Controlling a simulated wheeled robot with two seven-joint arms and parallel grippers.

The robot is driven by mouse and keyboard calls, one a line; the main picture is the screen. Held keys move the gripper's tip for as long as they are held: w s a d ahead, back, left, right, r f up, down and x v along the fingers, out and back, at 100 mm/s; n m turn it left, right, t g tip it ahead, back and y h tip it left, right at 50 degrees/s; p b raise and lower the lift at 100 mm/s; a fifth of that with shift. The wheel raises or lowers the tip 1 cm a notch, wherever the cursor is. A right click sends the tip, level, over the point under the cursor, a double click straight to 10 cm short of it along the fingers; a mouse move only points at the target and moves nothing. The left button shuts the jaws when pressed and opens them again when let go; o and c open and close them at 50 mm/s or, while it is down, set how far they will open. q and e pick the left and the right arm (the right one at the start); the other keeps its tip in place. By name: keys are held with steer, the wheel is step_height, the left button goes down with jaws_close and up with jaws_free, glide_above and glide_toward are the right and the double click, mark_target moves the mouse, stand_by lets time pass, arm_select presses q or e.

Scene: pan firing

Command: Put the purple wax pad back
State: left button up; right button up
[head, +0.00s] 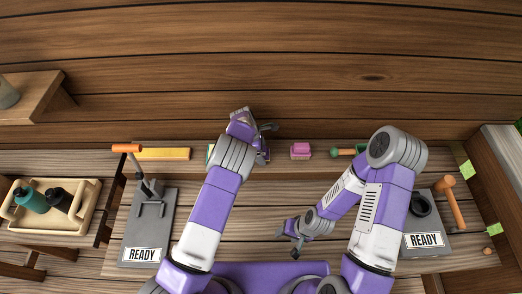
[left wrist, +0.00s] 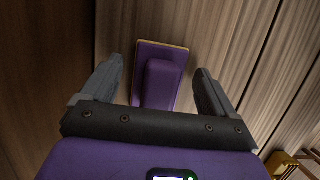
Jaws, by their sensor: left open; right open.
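The purple wax pad (left wrist: 163,85), a flat purple plate with a raised block and a thin yellowish edge, shows in the left wrist view between the two fingers of my left gripper (left wrist: 158,80). The fingers are open, with a gap on each side of the pad; its near end is hidden behind the gripper body. In the head view my left gripper (head: 268,132) is over the back of the bench, and my arm hides most of what lies there. My right gripper (head: 297,244) is open and empty over the middle of the bench.
Along the back stand a yellow bar (head: 162,154), a pink block (head: 301,151) and a green-handled tool (head: 343,153). A grey press (head: 150,222) with an orange handle is at left, a grey device (head: 428,240) at right. A tray (head: 62,226) holds bottles.

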arm_select(q)
steer(key=shift+r+p, duration=0.15)
steer(key=shift+p, duration=0.25)
arm_select(e)
steer(key=shift+r, duration=0.45)
arm_select(q)
steer(key=p+v, duration=0.3)
steer(key=v, duration=0.4)
steer(key=shift+w+a+r, duration=0.1)
steer(key=shift+w, duration=0.05)
arm_select(e)
step_height(320, 180, up, 3)
steer(key=shift+r, duration=0.1)
